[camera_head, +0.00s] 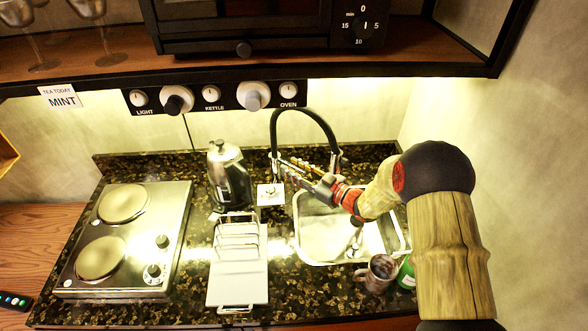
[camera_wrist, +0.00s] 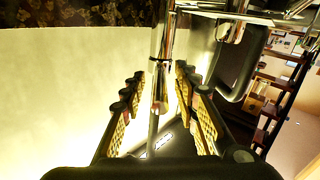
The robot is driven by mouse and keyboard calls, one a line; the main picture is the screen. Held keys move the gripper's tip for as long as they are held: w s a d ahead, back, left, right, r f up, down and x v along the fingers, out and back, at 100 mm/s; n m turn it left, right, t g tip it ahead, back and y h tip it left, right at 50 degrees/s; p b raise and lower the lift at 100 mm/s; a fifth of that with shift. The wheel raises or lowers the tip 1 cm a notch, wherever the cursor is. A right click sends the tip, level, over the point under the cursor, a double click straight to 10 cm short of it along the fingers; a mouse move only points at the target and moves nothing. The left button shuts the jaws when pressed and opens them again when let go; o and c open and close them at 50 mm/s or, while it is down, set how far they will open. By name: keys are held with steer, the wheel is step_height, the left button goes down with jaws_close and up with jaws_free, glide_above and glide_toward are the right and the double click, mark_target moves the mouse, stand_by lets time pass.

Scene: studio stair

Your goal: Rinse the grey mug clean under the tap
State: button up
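The grey mug (camera_head: 380,273) stands on the counter at the sink's front right edge; its inside looks dark, and it is away from my gripper. The tap (camera_head: 306,112) has a black arched hose behind the metal sink (camera_head: 318,238). My gripper (camera_head: 288,168) is up at the tap, above the sink's back left corner. In the wrist view my gripper (camera_wrist: 160,95) has its fingers apart, with a chrome tube of the tap (camera_wrist: 161,60) between them. Gaps show on both sides of the tube. I cannot tell whether water runs.
A kettle (camera_head: 230,178) and a white rack (camera_head: 238,270) stand left of the sink. A two-plate hob (camera_head: 135,235) is farther left. A green item (camera_head: 406,276) stands beside the mug, partly hidden by my arm. A shelf (camera_head: 80,66) overhangs the counter.

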steer(key=c, duration=0.3)
steer(key=c, duration=0.4)
jaws_close()
